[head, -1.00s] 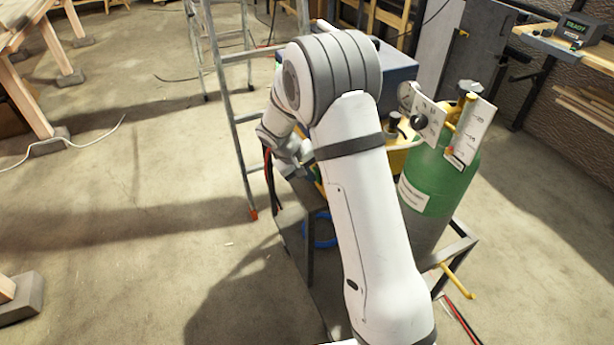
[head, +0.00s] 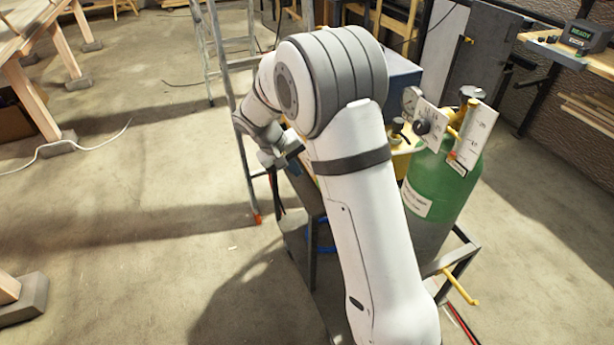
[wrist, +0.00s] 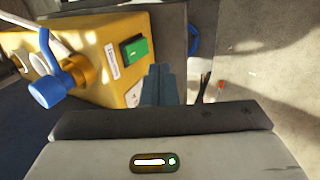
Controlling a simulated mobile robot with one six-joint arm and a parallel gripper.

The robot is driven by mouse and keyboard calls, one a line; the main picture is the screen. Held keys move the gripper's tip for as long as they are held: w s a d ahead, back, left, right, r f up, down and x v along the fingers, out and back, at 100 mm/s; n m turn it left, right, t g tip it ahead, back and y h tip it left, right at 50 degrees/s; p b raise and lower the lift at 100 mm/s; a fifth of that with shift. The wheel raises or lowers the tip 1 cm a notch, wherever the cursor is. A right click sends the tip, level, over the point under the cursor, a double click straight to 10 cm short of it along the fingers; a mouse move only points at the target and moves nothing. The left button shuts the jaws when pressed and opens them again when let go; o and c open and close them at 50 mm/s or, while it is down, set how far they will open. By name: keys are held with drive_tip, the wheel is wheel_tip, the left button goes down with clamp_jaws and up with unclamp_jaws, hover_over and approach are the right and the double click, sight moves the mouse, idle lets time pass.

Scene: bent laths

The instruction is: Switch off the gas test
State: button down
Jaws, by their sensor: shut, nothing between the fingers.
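A yellow box (wrist: 100,88) fills the upper left of the wrist view. It carries a green rectangular switch (wrist: 134,50) with small labels beside it, and a brass valve (wrist: 88,70) with a blue knob (wrist: 48,90). My gripper (wrist: 161,70) is shut and empty, its fingertips just right of and below the switch in the picture. I cannot tell whether they touch the box. In the head view part of the yellow box (head: 400,166) shows behind my arm; the switch is hidden there. My gripper (head: 291,150) is partly visible left of my upper arm.
A green gas cylinder (head: 440,185) with white gauge plates stands in a dark metal cart (head: 462,250) with a yellow handle. A stepladder (head: 240,150) stands close behind my gripper. A small dark display (head: 584,36) sits on the right bench.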

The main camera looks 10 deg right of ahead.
drive_tip(key=v, duration=0.5)
drive_tip(key=shift+d+r, duration=0.1)
drive_tip(key=shift+r, duration=0.25)
drive_tip(key=shift+f+y+p, duration=0.45)
drive_tip(key=shift+f+y, duration=0.15)
drive_tip(key=shift+y, duration=0.2)
drive_tip(key=shift+w, duration=0.1)
